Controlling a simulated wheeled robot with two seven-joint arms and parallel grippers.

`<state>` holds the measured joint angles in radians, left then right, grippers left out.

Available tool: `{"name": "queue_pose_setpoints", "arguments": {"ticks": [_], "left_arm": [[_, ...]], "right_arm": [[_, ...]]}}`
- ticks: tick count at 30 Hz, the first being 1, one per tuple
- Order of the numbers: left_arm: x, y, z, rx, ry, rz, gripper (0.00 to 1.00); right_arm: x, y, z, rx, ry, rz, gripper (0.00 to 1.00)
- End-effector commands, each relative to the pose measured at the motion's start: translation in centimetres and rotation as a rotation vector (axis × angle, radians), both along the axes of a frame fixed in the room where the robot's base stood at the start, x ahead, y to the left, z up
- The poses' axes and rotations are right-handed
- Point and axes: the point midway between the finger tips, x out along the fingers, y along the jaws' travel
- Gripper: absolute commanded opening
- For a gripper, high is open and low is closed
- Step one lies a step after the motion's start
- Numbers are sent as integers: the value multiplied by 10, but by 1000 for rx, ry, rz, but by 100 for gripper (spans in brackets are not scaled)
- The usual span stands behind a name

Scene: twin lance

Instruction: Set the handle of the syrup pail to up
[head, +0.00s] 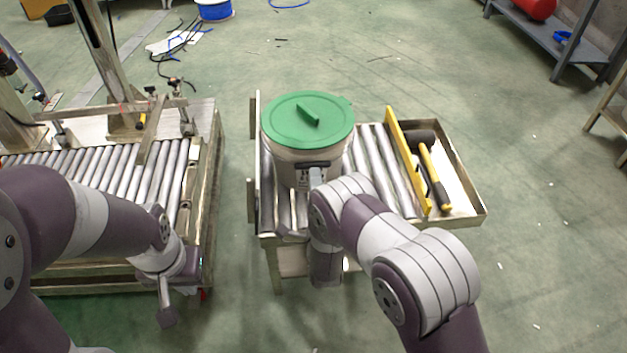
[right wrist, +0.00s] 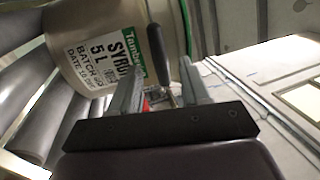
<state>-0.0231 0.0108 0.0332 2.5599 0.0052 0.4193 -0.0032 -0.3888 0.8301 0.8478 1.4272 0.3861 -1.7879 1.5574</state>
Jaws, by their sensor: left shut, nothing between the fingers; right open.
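The syrup pail is a pale tub (head: 283,168) with a green lid (head: 285,118), upright on the right roller stand. Its handle has a dark grip (head: 313,164), which lies low against the near side of the pail, below the lid rim. In the right wrist view the pail (right wrist: 85,22) shows its SYRUP 5 L label, and the grip (right wrist: 156,52) stands just beyond and between the fingertips. My right gripper (right wrist: 160,72) is open at the grip, not closed on it. My left gripper (head: 167,318) is shut and empty, low at the left, away from the pail.
A tray (head: 462,172) right of the pail holds a hammer (head: 433,172) behind a yellow bar (head: 409,160). A roller conveyor (head: 115,170) with a metal frame stands at left. A floor gap separates the conveyor and the stand.

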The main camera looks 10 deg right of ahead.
Motion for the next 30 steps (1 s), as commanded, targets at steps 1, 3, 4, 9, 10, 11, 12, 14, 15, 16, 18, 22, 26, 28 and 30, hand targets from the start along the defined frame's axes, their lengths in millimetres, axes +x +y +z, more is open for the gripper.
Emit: {"name": "queue_pose_setpoints", "arguments": {"ticks": [1, 3, 4, 9, 10, 11, 12, 14, 15, 16, 18, 22, 26, 28, 30], "left_arm": [[0, 0, -7, 0, 0, 0, 0], [0, 0, -9, 0, 0, 0, 0], [0, 0, -10, 0, 0, 0, 0], [0, 0, -10, 0, 0, 0, 0], [0, 0, -10, 0, 0, 0, 0], [0, 0, -10, 0, 0, 0, 0], [0, 0, -10, 0, 0, 0, 0], [0, 0, -10, 0, 0, 0, 0], [0, 0, -10, 0, 0, 0, 0], [0, 0, -10, 0, 0, 0, 0], [0, 0, -10, 0, 0, 0, 0], [0, 0, -10, 0, 0, 0, 0], [0, 0, 8, 0, 1, 0, 0], [0, 0, 22, 0, 0, 0, 0], [0, 0, 30, 0, 0, 0, 0]], "right_arm": [[8, 0, -1, 1, -2, -1, 46], [18, -1, 2, 1, -1, -1, 46], [21, 0, 3, 0, -1, -1, 46], [28, 0, 7, -1, 1, 1, 46], [29, 0, 7, -1, 1, 1, 46], [28, 0, 7, -1, 2, 1, 46], [28, 0, 7, -1, 2, 1, 46], [28, 0, 7, -1, 2, 1, 46], [28, 0, 7, -1, 2, 1, 37], [28, 0, 7, -1, 2, 1, 27], [28, 0, 7, -1, 2, 1, 4], [28, 0, 7, -1, 2, 1, 0], [28, 0, 21, -1, 32, 1, 0], [28, 0, 29, -1, 68, 0, 0], [28, 0, 31, 0, 98, 0, 0]]}}
